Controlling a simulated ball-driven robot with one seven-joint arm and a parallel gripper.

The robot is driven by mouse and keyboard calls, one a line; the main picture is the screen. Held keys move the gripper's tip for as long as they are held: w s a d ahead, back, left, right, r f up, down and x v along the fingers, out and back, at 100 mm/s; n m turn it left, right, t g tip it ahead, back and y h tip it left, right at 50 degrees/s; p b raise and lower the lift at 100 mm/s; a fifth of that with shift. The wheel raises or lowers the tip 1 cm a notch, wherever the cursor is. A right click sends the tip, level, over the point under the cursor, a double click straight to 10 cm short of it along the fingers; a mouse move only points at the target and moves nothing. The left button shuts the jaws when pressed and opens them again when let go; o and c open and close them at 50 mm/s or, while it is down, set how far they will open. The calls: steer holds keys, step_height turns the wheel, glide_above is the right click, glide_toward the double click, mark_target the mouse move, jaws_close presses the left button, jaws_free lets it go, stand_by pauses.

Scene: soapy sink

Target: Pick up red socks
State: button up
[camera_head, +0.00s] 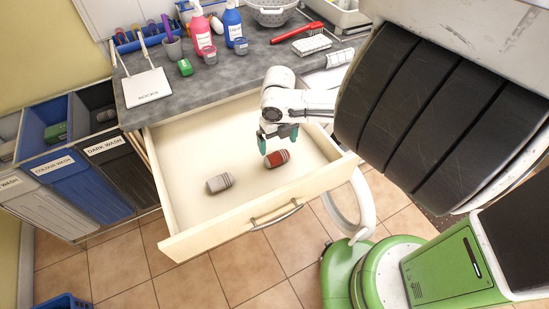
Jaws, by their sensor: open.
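The red socks (276,159), a small rolled bundle with a pale striped end, lie on the floor of the open drawer (179,213). A grey rolled sock bundle (219,183) lies to their left in the same drawer. My gripper (272,146) reaches down into the drawer from above, with its green fingertips just above and beside the red socks. It is open and holds nothing. I cannot tell whether a fingertip touches the socks.
The drawer walls and front with its handle (277,214) surround the socks. The grey counter (228,75) behind holds pink and blue bottles, a green sock bundle (185,67) and a SOCKS sign (148,88). Wash bins (85,185) stand at left.

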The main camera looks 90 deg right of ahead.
mark_target(277, 154)
steer(key=shift+a+f, duration=0.1)
steer(key=shift+f, duration=3.3)
steer(key=shift+c, duration=0.2)
steer(key=c, duration=0.7)
steer(key=shift+o, duration=0.2)
steer(key=shift+r, duration=0.1)
